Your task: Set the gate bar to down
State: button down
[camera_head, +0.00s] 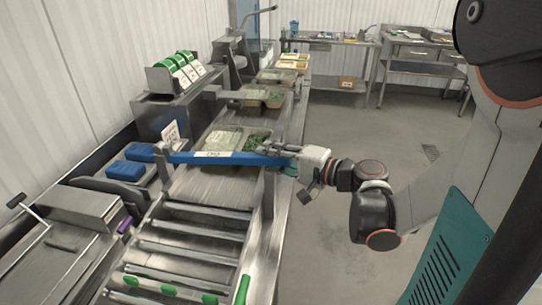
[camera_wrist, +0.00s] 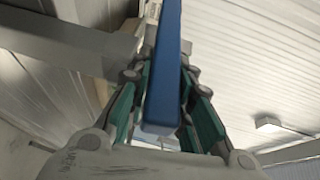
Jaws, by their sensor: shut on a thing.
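The gate bar (camera_head: 215,158) is a long blue bar with a white label. In the head view it runs nearly level across the conveyor, in front of a food tray. My gripper (camera_head: 283,158) is at the bar's right end, shut on it. In the wrist view the blue bar (camera_wrist: 166,70) passes between the green finger pads of my gripper (camera_wrist: 165,105). The bar's exact contact with the post below its right end is hidden.
Trays of food (camera_head: 238,138) stand on the conveyor behind the bar. Empty rollers (camera_head: 195,236) lie in front. A metal machine with blue blocks (camera_head: 140,152) stands at the left. Open floor (camera_head: 345,130) lies right of the conveyor, with steel tables (camera_head: 415,52) at the back.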

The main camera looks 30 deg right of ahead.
jog(key=c, duration=1.4)
grip_release()
jog(key=shift+a, duration=0.1)
jog(key=v, duration=1.2)
